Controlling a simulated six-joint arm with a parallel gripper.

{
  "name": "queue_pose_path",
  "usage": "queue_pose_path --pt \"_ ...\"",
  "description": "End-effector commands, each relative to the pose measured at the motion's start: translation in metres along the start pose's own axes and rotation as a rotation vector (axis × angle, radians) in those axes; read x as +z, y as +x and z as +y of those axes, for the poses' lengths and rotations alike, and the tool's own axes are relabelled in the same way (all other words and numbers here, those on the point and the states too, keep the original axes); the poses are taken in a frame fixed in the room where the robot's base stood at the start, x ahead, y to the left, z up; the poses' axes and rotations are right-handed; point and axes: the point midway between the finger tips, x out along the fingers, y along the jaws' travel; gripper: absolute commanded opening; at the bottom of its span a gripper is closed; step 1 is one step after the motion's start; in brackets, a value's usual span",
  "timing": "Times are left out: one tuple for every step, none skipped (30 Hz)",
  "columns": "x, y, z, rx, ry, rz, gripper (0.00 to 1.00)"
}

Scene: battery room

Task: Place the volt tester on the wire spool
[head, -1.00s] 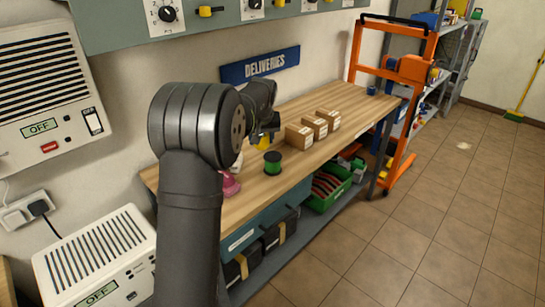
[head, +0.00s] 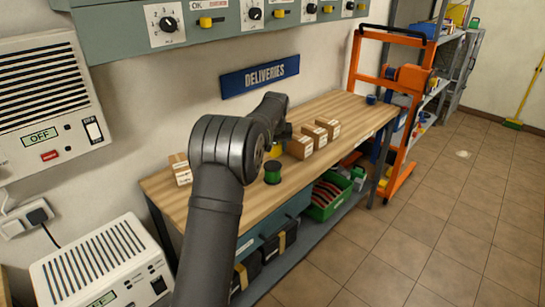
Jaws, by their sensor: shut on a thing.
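The wire spool (head: 272,173), dark with green wire, stands upright on the wooden bench, in front of my gripper. My gripper (head: 281,138) is over the bench just behind the spool, partly hidden by my own arm. It is shut on a small yellow thing (head: 277,152), which seems to be the volt tester. The yellow thing shows just behind and above the spool's top. Its lower part is hard to make out, and I cannot tell whether it touches anything.
Several small cardboard boxes stand on the bench (head: 345,105): a row (head: 313,138) right of my gripper, another (head: 181,170) at the left end. A blue roll (head: 371,99) is at the far end. An orange lift frame (head: 400,130) stands beyond.

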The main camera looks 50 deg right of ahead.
Motion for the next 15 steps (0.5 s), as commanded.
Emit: queue_pose_path --pt "-0.002 0.004 -0.004 0.000 -0.001 0.001 0.22" --pt "-0.003 0.005 -0.006 0.000 -0.001 0.001 0.22" --pt "-0.004 0.006 -0.007 0.000 0.000 0.001 0.22" --pt "-0.004 0.008 -0.007 0.000 0.000 0.001 0.22" --pt "-0.003 0.009 -0.008 0.000 0.000 0.001 0.22" --pt "-0.002 0.012 -0.008 0.000 0.000 -0.001 0.22" --pt "0.000 0.015 -0.008 -0.001 0.001 -0.002 0.22" --pt "0.002 0.019 -0.008 -0.001 0.001 -0.002 0.22" --pt "0.004 0.024 -0.008 -0.001 0.001 -0.002 0.22" --pt "0.006 0.028 -0.008 -0.001 0.001 -0.002 0.22" --pt "0.007 0.033 -0.008 -0.001 0.001 -0.002 0.22" --pt "0.010 0.038 -0.008 0.000 0.001 -0.001 0.22" --pt "0.011 0.041 -0.008 -0.001 0.001 -0.001 0.22" --pt "0.012 0.043 -0.008 -0.001 0.000 0.000 0.22" --pt "0.012 0.044 -0.008 0.000 0.000 0.001 0.22"
